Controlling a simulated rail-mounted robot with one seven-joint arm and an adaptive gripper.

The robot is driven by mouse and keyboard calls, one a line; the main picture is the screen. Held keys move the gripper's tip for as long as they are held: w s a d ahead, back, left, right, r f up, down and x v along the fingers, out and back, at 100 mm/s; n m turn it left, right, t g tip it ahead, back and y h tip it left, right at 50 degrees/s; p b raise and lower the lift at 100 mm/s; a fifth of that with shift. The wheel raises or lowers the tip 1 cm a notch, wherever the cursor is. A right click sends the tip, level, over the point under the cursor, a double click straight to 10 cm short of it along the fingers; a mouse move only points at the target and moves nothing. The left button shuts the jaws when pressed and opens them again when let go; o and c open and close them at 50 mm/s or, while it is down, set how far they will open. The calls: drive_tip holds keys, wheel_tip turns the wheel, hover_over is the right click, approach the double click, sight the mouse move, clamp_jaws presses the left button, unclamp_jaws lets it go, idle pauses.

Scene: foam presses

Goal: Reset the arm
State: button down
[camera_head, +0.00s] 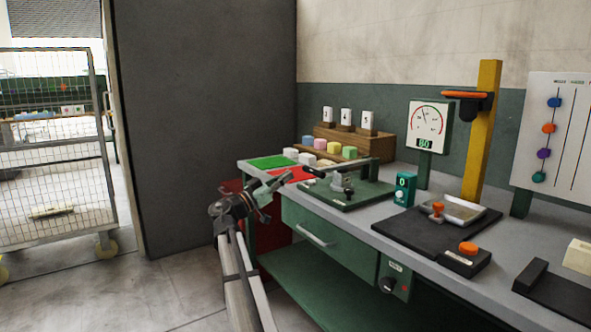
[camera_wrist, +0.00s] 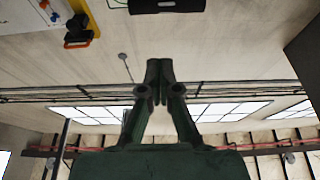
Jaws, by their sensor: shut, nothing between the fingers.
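My gripper (camera_head: 284,180) is at the front left of the green workbench, level with the benchtop and just short of the red mat. In the wrist view its two dark green fingers (camera_wrist: 158,70) meet at the tips, with nothing between them. The wrist camera faces up toward the wall and the lit ceiling panels. My arm comes up from the bottom of the head view, in front of the bench's left end.
The grey benchtop (camera_head: 408,212) bears a small press (camera_head: 345,190), a teal counter box (camera_head: 404,189) and a black plate (camera_head: 400,230). A gauge (camera_head: 428,127) and a yellow post (camera_head: 483,130) stand behind. The floor (camera_head: 170,285) left of my arm is clear.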

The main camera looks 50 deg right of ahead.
drive_tip(key=shift+w+a+f, duration=0.1)
drive_tip(key=shift+a+f, duration=0.1)
drive_tip(key=shift+a, duration=0.25)
idle(0.3)
